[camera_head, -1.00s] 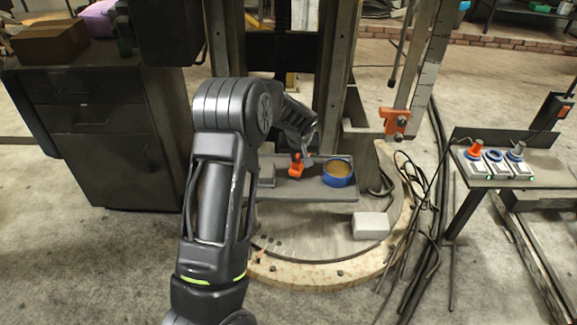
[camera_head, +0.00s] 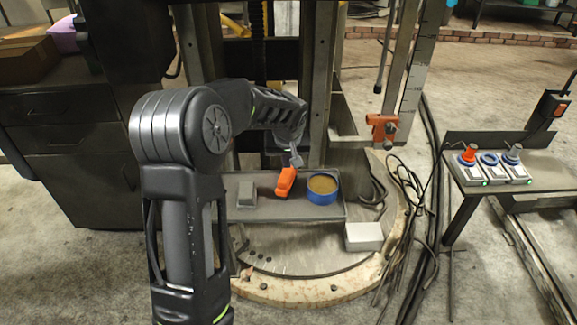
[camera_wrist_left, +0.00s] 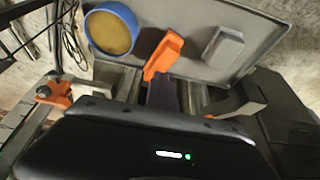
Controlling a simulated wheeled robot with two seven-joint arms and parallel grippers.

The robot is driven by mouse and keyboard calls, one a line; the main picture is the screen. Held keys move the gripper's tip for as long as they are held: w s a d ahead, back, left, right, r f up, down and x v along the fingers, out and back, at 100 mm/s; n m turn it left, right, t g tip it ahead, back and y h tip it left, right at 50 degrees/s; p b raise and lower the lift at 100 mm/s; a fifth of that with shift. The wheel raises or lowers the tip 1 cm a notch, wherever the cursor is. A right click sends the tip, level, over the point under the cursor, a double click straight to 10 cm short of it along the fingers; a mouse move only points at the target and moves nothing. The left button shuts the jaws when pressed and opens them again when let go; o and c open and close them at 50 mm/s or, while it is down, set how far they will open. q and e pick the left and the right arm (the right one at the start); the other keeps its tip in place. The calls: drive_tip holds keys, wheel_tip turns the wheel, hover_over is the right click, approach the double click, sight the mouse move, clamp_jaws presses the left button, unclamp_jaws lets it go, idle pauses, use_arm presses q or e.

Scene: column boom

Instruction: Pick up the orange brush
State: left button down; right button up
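The orange brush (camera_head: 286,181) lies on the grey tray (camera_head: 240,209), between a grey block (camera_head: 247,194) and a blue-rimmed tin (camera_head: 322,190). In the left wrist view the brush (camera_wrist_left: 165,54) is near the top middle, with the tin (camera_wrist_left: 110,33) to its left and the block (camera_wrist_left: 223,46) to its right. My left gripper (camera_head: 292,157) is just above and behind the brush, fingers pointing down. A gap to the brush and the finger opening cannot be made out clearly. My right gripper is not in view.
The tray sits at the column's foot, above a round base. A white box (camera_head: 364,236) stands in front of it and cables (camera_head: 405,200) lie to the right. An orange clamp (camera_head: 381,126) is on the right-hand rail. A button table (camera_head: 545,168) stands right; a dark cabinet (camera_head: 75,160) stands left.

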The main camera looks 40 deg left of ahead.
use_arm(q)
drive_tip(key=shift+a+r, duration=0.1)
drive_tip(key=shift+a, duration=0.1)
drive_tip(key=shift+c, duration=2.2)
unclamp_jaws()
drive_tip(key=v, duration=0.8)
drive_tip(key=shift+b, duration=0.35)
